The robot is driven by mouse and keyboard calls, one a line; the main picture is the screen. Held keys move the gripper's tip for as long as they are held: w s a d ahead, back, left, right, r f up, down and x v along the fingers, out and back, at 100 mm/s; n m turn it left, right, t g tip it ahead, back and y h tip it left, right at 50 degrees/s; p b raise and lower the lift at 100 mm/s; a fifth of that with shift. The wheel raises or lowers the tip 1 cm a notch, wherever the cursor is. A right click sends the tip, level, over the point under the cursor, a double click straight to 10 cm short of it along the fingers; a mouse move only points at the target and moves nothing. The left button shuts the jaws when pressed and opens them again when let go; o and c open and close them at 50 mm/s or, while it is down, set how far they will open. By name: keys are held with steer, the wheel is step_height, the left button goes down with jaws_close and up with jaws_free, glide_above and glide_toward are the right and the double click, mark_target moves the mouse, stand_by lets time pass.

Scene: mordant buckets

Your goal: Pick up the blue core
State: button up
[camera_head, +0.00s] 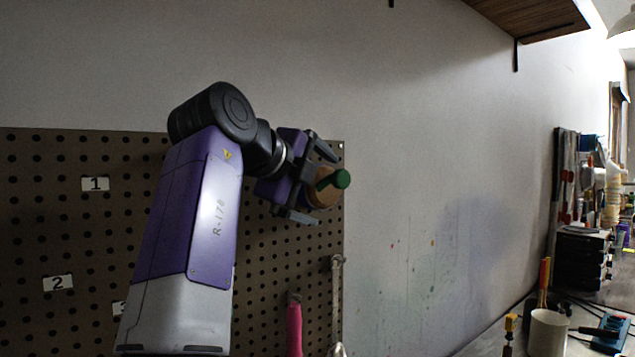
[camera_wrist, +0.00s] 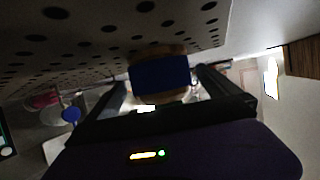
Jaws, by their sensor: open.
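A blue block-like face with a tan, rounded rim, which looks like the blue core (camera_wrist: 160,76), sits between my fingers in the wrist view. In the head view my gripper (camera_head: 318,186) is raised in front of the pegboard's right edge, with its jaws open. A round tan-brown piece (camera_head: 322,192) shows between the jaws there, with a dark green peg (camera_head: 341,179) sticking out of it. I cannot tell whether the fingers touch the piece.
A brown pegboard (camera_head: 60,220) with numbered labels stands behind my arm. A pink-handled tool (camera_head: 294,325) is below the gripper. At the lower right are a white cup (camera_head: 548,332) and a cluttered bench. The pale wall (camera_head: 430,150) to the right is clear.

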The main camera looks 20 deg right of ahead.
steer(key=shift+p+x, duration=0.3)
steer(key=shift+x, duration=1.15)
steer(key=shift+r, duration=0.15)
steer(key=shift+c, duration=0.4)
steer(key=c, duration=1.3)
steer(key=shift+b, duration=0.45)
steer(key=shift+s+d+r+b, duration=0.1)
steer(key=shift+s+d+b, duration=0.8)
steer(key=shift+s, duration=1.95)
steer(key=shift+s+d+b, duration=0.8)
steer(key=shift+s+d, duration=0.15)
steer(key=shift+s, duration=1.9)
steer(key=shift+s+d+r+b, duration=0.1)
steer(key=shift+s+d+b, duration=0.8)
steer(key=shift+s, duration=1.95)
